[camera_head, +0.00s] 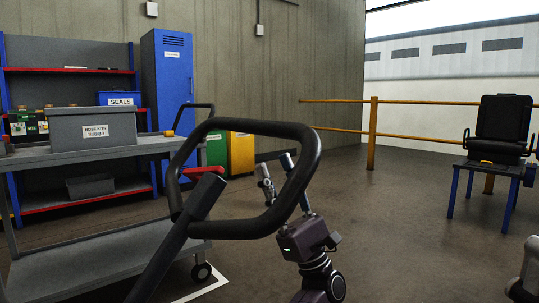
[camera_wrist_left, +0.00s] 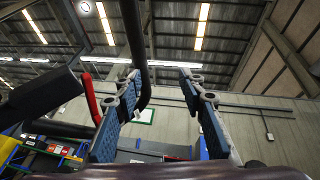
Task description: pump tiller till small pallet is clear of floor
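The tiller handle (camera_head: 250,126) is a black closed loop on a slanting black shaft (camera_head: 168,255), with a red lever (camera_head: 200,171) at its left side. My left gripper (camera_head: 275,165) points up at the loop's right side, its two fingers apart. In the left wrist view the open fingers of this gripper (camera_wrist_left: 158,80) have a black bar of the tiller handle (camera_wrist_left: 134,38) running down between them, nearer the left finger. I cannot tell whether they touch. The red lever also shows there (camera_wrist_left: 90,97).
A grey cart (camera_head: 95,272) with a labelled grey bin (camera_head: 92,128) stands at the left. Behind are a blue locker (camera_head: 167,80), shelving and green and yellow cabinets (camera_head: 241,153). A black seat (camera_head: 502,125) on a stand and a yellow railing (camera_head: 373,130) are at the right. Open floor lies between.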

